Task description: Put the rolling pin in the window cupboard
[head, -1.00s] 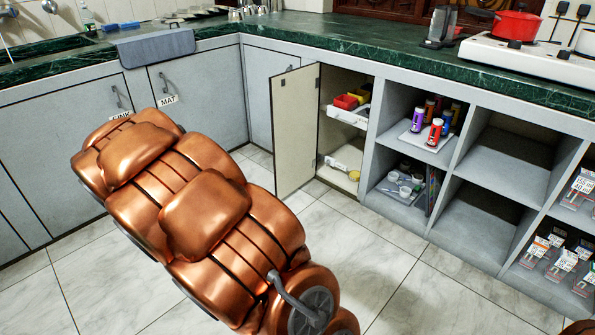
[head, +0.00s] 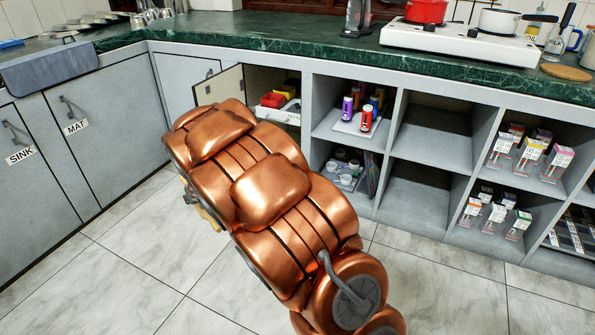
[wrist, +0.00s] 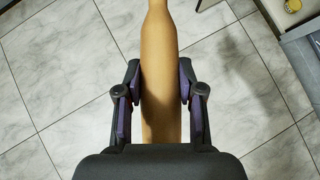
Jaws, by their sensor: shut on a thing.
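My gripper (wrist: 159,95) is shut on the rolling pin (wrist: 159,60), a smooth tan wooden roller running up between its two fingers in the wrist view. Its far end leaves the top of that picture. In the head view a small tan piece of the pin (head: 209,217) shows beside my copper arm; my gripper is mostly hidden there. The open cupboard (head: 285,116) under the counter, below the window frame, holds red and yellow bins on a white pull-out tray. Its pale door (head: 222,85) stands open. My arm covers its lower part. No label shows on it.
Right of the cupboard are open grey shelves with bottles (head: 357,110), cups (head: 347,168) and small boxes (head: 530,150). Closed doors labelled SINK (head: 20,155) and MAT (head: 76,127) are at left. A white stove (head: 460,42) stands on the green counter. Tiled floor is clear at front.

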